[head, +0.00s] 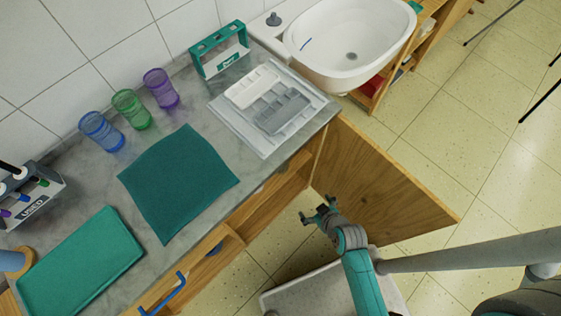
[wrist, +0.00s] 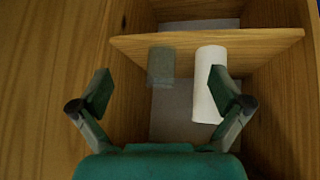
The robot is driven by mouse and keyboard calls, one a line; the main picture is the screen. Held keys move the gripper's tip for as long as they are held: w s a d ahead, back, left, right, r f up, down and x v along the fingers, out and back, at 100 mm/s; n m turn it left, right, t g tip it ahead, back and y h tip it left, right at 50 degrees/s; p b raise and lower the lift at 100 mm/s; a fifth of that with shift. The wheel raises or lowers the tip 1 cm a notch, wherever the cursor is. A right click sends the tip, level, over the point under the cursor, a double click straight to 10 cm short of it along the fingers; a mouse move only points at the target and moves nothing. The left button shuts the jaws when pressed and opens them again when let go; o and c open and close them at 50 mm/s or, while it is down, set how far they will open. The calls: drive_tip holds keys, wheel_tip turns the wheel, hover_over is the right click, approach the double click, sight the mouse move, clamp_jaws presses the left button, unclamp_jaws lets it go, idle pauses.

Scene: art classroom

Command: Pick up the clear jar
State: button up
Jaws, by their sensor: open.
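A see-through greyish-green shape, which looks like the clear jar (wrist: 161,68), is inside the wooden cabinet in the wrist view, left of a white roll. Its outline is faint. My gripper (wrist: 160,85) is open and empty, with one finger on each side of the jar in the picture. The jar appears farther off than the fingertips, and I see no contact. In the head view my gripper (head: 318,213) is in front of the open cabinet, beside its door. The jar is not visible in the head view.
The white roll (wrist: 209,85) stands close to the right finger in the picture. A wooden shelf edge (wrist: 255,42) crosses the cabinet. The open door (head: 375,185) is right of my arm. The counter above holds a green cloth (head: 178,183), mesh cups and a white tray (head: 305,128).

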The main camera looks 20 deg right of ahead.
drive_tip(key=w+f, duration=0.1)
drive_tip(key=w, duration=0.6)
drive_tip(key=w+a+f+n+g+y, duration=0.1)
drive_tip(key=w, duration=0.6)
drive_tip(key=w+a+f+n+g+y, duration=0.1)
drive_tip(key=w, duration=0.6)
drive_tip(key=shift+f, duration=0.2)
drive_tip(key=shift+x, duration=2.6)
drive_tip(key=c, duration=1.1)
